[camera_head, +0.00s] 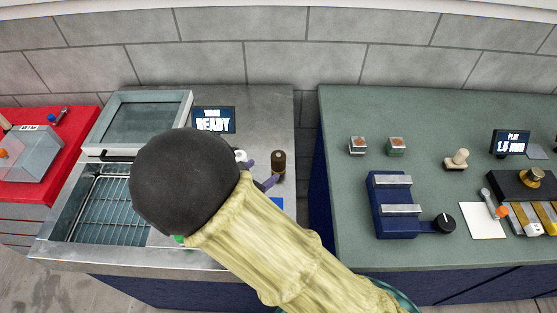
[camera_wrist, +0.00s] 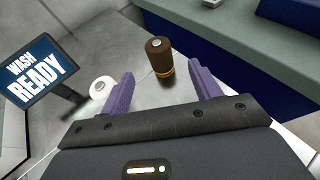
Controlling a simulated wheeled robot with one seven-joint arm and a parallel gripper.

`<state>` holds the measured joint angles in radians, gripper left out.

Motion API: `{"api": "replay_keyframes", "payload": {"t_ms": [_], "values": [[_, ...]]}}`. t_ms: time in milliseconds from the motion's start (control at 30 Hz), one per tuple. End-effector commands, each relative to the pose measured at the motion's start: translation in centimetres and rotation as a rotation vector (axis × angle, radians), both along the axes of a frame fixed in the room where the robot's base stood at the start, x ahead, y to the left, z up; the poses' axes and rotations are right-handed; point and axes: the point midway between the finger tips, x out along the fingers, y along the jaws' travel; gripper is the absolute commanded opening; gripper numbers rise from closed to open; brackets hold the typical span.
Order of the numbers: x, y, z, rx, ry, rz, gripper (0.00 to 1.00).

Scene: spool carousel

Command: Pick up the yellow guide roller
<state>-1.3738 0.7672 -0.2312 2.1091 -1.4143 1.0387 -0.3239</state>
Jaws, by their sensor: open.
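A dark brown upright cylinder (camera_head: 278,160) with a narrow yellow band near its base stands on the steel counter; it also shows in the wrist view (camera_wrist: 158,58). It is the only roller-like thing with yellow on it; no all-yellow roller shows. My gripper (camera_head: 264,172) is open and empty, with its purple fingers pointing toward the cylinder. In the wrist view the cylinder is just beyond the fingertips (camera_wrist: 162,83), between their lines and nearer the middle. I cannot tell whether a finger touches it.
A white round piece (camera_wrist: 101,88) stands just beside the left finger. A "WASH READY" screen (camera_head: 214,120) stands behind, and a wire-racked basin (camera_head: 98,210) is at left. A green-topped counter (camera_head: 300,2) lies right, across a gap.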

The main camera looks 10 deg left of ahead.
Motion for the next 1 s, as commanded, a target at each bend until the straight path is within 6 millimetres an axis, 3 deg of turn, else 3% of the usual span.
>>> {"api": "replay_keyframes", "payload": {"t_ms": [233,667,1000], "values": [[3.5,-1.3,-1.4,-0.001,-0.001,-0.003,0.63],[4.2,-1.5,-1.8,0.001,0.000,0.000,0.63],[7.9,-2.8,-3.4,-0.001,-0.001,-0.003,0.63]]}}
